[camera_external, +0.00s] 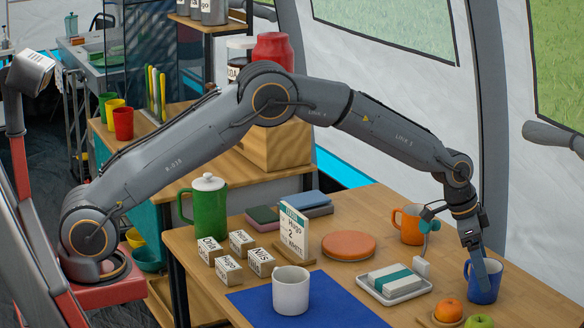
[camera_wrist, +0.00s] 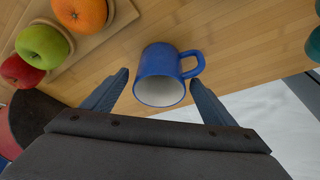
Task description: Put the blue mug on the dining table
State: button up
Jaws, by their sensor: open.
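The blue mug (camera_external: 487,283) stands upright on the wooden dining table (camera_external: 400,305), near its right side in the external view. In the wrist view the blue mug (camera_wrist: 160,75) has a pale inside, and its handle points right. My gripper (camera_external: 474,270) reaches down at the mug and partly covers it. In the wrist view my gripper (camera_wrist: 158,84) is open, with one finger on each side of the mug. The fingers look apart from the mug.
An orange (camera_external: 448,310) and a green apple (camera_external: 479,321) lie in front of the mug. An orange mug (camera_external: 409,225) stands behind it, and a grey tray (camera_external: 370,294) with a wrapped block lies left. A white mug (camera_external: 291,290) stands on a blue mat (camera_external: 335,313).

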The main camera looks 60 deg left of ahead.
jog(key=v, duration=0.9)
jog(key=s+a+f+n+g+y, duration=0.1)
jog(key=s+a, duration=0.5)
jog(key=s, duration=0.9)
jog(key=s+a+f+n+g, duration=0.1)
jog(key=s+a, duration=0.5)
jog(key=s, duration=1)
jog(key=s+a+f+n+g+y, duration=0.1)
jog(key=s+a, duration=0.5)
jog(key=s, duration=0.9)
jog(key=shift+s+a+f+n+g+y, duration=0.15)
jog(key=shift+a+f+n+g+y, duration=0.15)
jog(key=shift+f+n, duration=0.65)
jog(key=shift+r+n, duration=0.25)
jog(key=shift+r, duration=0.05)
jog(key=a+r+n+p, duration=0.2)
jog(key=a+r+p, duration=0.2)
jog(key=a+p, duration=0.2)
jog(key=shift+a, duration=0.4)
